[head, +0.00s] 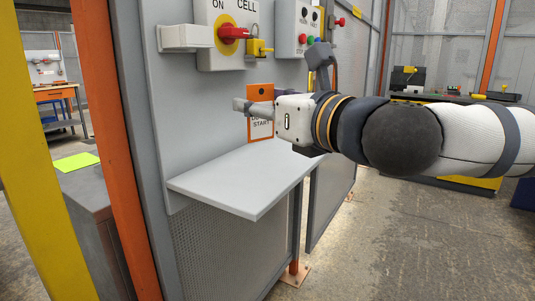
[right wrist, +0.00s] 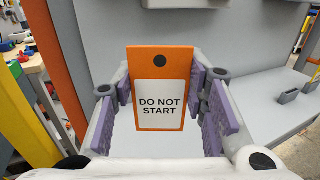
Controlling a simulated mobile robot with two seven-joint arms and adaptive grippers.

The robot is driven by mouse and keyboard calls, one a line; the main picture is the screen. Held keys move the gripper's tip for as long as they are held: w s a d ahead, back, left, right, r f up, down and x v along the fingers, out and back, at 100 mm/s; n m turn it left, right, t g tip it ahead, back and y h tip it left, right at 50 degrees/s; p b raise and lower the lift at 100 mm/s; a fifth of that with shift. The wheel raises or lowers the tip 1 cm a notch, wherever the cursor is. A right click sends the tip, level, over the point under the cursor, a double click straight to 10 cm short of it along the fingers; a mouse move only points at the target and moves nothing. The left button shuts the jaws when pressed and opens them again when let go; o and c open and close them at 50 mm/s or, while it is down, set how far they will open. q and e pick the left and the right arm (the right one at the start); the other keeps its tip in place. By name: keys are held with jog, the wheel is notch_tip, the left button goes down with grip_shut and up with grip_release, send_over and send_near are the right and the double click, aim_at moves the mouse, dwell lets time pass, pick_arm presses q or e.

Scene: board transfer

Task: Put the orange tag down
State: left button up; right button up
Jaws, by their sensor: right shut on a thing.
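The orange tag (right wrist: 160,97) is an upright orange plate with a dark hole near its top and a white label reading "DO NOT START". My right gripper (right wrist: 163,98) is shut on it, with a purple-padded finger at each side. In the head view the tag (head: 260,91) is partly hidden behind the right gripper (head: 246,106). They are above a grey shelf (head: 235,190), with the tag's lower edge close to its back part. I cannot tell whether the tag touches the shelf. My left gripper is not in view.
An orange post (head: 112,130) stands left.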

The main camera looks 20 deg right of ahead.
jog(key=w+f, duration=0.1)
jog(key=f, duration=0.1)
jog(key=w+f+b, duration=0.1)
jog(key=w+f, duration=0.2)
jog(key=f, duration=0.1)
jog(key=shift+w+d, duration=0.25)
jog(key=shift+d, duration=0.05)
notch_tip(320, 180, down, 3)
jog(key=shift+r+b, duration=0.1)
jog(key=shift+b, duration=0.4)
jog(key=shift+c, duration=0.2)
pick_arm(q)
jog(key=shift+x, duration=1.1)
pick_arm(e)
jog(key=shift+o, duration=0.2)
jog(key=o, duration=0.8)
jog(key=shift+c, duration=0.2)
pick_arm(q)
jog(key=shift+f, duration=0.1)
